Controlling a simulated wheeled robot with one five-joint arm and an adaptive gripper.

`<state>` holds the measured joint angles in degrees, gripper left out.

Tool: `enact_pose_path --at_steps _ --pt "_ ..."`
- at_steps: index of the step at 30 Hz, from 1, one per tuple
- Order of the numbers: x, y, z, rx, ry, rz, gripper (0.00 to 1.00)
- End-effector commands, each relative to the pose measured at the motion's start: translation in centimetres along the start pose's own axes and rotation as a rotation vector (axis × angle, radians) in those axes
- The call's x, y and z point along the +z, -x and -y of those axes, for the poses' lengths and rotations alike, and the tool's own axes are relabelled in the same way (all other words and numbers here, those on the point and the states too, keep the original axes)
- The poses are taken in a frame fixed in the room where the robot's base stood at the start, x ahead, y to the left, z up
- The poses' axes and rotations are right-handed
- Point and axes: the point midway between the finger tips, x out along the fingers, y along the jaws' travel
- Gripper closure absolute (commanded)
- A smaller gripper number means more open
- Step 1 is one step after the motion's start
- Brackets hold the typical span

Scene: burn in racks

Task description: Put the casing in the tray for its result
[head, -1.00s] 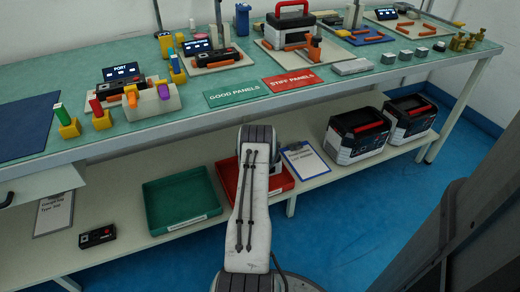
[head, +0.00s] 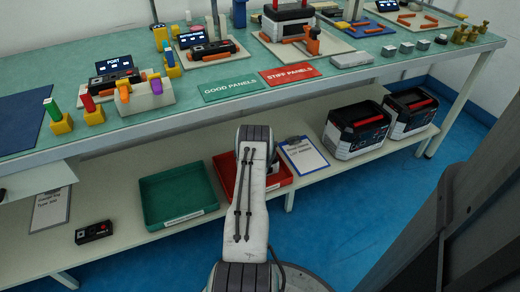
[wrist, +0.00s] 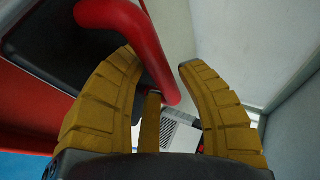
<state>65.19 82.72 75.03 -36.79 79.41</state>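The red tray (head: 282,177) is on the lower shelf, partly hidden by my arm. The green tray (head: 176,200) stands left of it. My gripper and this casing are hidden behind my arm in the head view.
A clipboard (head: 303,154) lies on the shelf right of the red tray. A small black device (head: 94,233) lies left of the green tray. The bench above (head: 150,122) carries testers, a green mat (head: 230,88) and a red mat (head: 289,74). Blue floor lies in front.

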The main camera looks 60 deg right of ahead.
Motion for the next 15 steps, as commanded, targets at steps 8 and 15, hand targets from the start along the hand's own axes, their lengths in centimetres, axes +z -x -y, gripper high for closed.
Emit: enact_pose_path --at_steps 8,15 --pt "0.01 0.0 0.11 -0.002 0.0 0.0 0.54" --pt "-0.01 0.48 0.24 -0.002 0.0 0.0 0.54"
